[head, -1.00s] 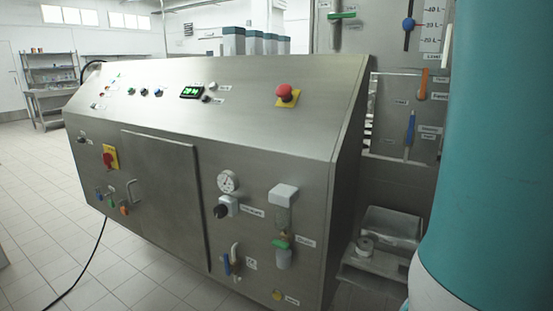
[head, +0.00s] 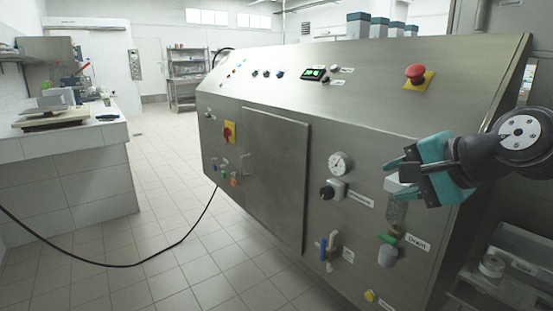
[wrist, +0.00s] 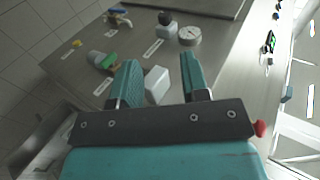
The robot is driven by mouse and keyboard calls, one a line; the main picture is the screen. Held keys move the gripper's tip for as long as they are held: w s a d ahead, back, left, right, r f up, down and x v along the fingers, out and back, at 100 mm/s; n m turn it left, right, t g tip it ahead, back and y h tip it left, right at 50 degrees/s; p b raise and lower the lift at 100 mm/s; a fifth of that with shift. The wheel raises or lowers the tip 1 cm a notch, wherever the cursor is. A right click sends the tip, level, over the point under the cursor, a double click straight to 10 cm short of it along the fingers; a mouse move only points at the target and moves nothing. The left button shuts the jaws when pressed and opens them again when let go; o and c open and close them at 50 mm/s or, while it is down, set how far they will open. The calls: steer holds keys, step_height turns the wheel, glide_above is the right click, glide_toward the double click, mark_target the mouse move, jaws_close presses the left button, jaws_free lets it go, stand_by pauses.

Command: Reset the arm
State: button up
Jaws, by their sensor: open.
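My gripper (head: 400,178) is in the right part of the head view, in front of the right end of the steel machine's (head: 350,105) front panel. Its teal fingers point left and stand apart with nothing held between them. It hides part of the white block above the drain unit. In the wrist view my gripper (wrist: 160,80) shows its two teal fingers spread, with the white block (wrist: 157,86) seen between them. I cannot tell whether the fingers touch the block.
The panel carries a red stop button (head: 415,72), a gauge (head: 339,163), a black knob (head: 327,192) and a green drain valve (head: 388,238). A tiled counter (head: 75,155) stands at the left, with a black cable (head: 150,264) on the floor. Open floor lies between counter and machine.

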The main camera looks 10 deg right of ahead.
steer(key=s+a+f+n+g+b, duration=0.2)
steer(key=s+a+f+n+g, duration=0.35)
steer(key=s+a+n, duration=0.4)
steer(key=s+a+f+n+g+b, duration=0.1)
steer(key=s+a+f+n+g, duration=0.45)
steer(key=n, duration=0.65)
step_height(320, 180, up, 21)
steer(key=p, duration=2.1)
steer(key=shift+a+m+y, duration=0.25)
steer(key=shift+m+y, duration=0.05)
steer(key=shift+m, duration=0.15)
